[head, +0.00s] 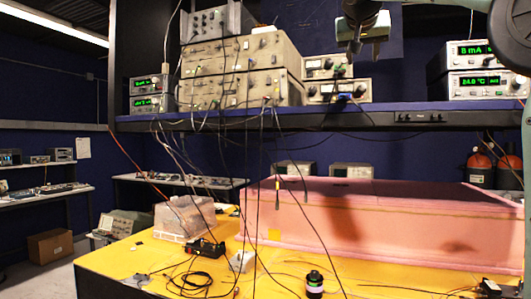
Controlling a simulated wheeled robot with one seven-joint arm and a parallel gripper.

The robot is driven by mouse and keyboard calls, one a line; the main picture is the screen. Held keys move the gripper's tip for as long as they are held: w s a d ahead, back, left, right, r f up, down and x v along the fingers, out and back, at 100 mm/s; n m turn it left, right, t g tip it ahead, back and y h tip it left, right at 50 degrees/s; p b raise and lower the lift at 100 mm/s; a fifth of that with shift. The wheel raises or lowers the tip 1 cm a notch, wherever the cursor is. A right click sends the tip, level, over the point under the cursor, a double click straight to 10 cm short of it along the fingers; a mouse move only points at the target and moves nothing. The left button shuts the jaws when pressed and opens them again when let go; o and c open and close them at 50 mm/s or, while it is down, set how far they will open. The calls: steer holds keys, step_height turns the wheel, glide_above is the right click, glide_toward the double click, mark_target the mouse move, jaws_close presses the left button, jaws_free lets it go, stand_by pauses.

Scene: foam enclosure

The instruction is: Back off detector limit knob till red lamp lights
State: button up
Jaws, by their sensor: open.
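My gripper (363,48) hangs at the top of the head view, above the instrument shelf and partly cut off by the frame. It appears in front of the dark back wall, to the right of the stacked beige instruments (240,72), and holds nothing that I can see. These instruments carry several small knobs and sockets. Which knob is the detector limit knob is too small to tell. I see no lit red lamp on the panels.
A blue shelf (400,112) bears the instruments, including green-lit displays (480,68) at the right. Cables hang from it over the yellow table (130,262). A pink foam enclosure (370,222) fills the table's right side.

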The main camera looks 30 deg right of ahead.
steer(key=v, duration=0.5)
steer(key=w+a+f+n+y, duration=0.3)
steer(key=w+a+f+n, duration=0.1)
steer(key=a+f, duration=0.6)
steer(key=w+a+f+n+y, duration=0.4)
steer(key=a+f, duration=0.7)
steer(key=f, duration=0.3)
steer(key=shift+f+n+g+y, duration=0.3)
steer(key=shift+f+n+g, duration=0.1)
steer(key=shift+n, duration=0.2)
